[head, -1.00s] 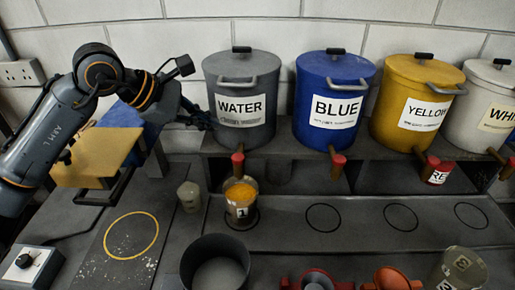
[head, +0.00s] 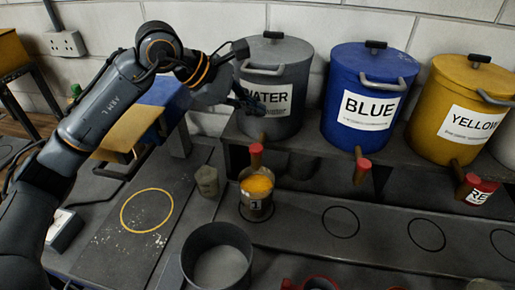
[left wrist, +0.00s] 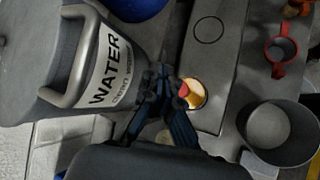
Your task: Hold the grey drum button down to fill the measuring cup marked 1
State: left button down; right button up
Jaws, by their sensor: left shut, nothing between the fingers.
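The grey drum (head: 272,67) marked WATER stands on the shelf. Its tap with a red button (head: 256,149) sticks out below, and the red button also shows in the left wrist view (left wrist: 183,90). The measuring cup marked 1 (head: 256,203) stands upright under this tap with orange-yellow contents; it also shows in the left wrist view (left wrist: 197,96). My left gripper (head: 252,104) is at the drum's front left, above the red button. In the left wrist view its shut, empty fingers (left wrist: 168,82) appear close beside the button; contact cannot be told. My right gripper is not in view.
A blue drum (head: 366,100) and a yellow drum (head: 460,110) stand to the right with their own taps. A small pale cup (head: 207,181) stands left of cup 1. A grey pot (head: 217,258) stands in front. The yellow-ringed spot (head: 147,211) is clear.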

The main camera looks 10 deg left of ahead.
pick_arm(q)
jog(key=b, duration=0.4)
send_over(253, 148)
notch_tip(253, 148, down, 6)
jog(key=shift+f, duration=0.2)
jog(key=shift+f+b, duration=0.4)
jog(key=shift+f, duration=0.1)
jog(key=shift+r, duration=0.1)
dwell(0.4)
jog(key=shift+f+b, duration=0.5)
jog(key=shift+b, duration=0.05)
